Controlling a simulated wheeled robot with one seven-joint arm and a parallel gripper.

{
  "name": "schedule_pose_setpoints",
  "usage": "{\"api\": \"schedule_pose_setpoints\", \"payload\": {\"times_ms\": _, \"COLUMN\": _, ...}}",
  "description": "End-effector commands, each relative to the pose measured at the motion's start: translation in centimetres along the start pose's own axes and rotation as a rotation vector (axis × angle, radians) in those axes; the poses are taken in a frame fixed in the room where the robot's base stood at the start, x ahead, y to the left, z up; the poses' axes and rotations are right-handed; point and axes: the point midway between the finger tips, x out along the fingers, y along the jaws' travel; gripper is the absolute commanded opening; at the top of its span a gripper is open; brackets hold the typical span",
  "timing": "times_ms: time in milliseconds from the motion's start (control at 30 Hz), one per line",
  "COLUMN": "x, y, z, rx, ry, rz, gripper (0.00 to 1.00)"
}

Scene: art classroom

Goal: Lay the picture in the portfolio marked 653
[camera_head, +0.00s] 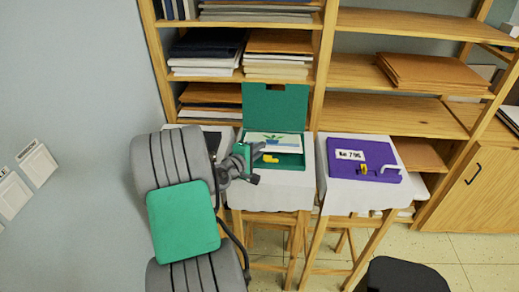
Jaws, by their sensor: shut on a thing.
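The picture (275,141), a pale sheet with a blue pot and green plant, lies over the open green portfolio (290,162). The portfolio's lid (276,105) stands upright behind it. My gripper (257,153) is at the picture's left edge and shut on it. Whether the picture touches the portfolio's floor is unclear. A shut purple portfolio (349,168) lies to the right, with a white label that seems to read "No 795". No number shows on the green portfolio.
The portfolios lie on cloth-covered stands (345,199). A dark item on the left stand is mostly hidden by my arm. Wooden shelves (395,113) with stacked boards stand close behind. A black seat (403,277) is at the front right.

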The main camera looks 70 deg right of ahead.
Motion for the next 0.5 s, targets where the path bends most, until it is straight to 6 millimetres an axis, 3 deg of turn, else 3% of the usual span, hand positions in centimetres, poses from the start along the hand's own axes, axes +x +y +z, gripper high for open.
{"api": "schedule_pose_setpoints", "payload": {"times_ms": 467, "x": -0.04, "y": 0.0, "z": 0.01, "rx": 0.0, "ry": 0.0, "rz": 0.0, "gripper": 0.0}}
{"api": "schedule_pose_setpoints", "payload": {"times_ms": 500, "x": -0.04, "y": 0.0, "z": 0.01, "rx": 0.0, "ry": 0.0, "rz": 0.0, "gripper": 0.09}}
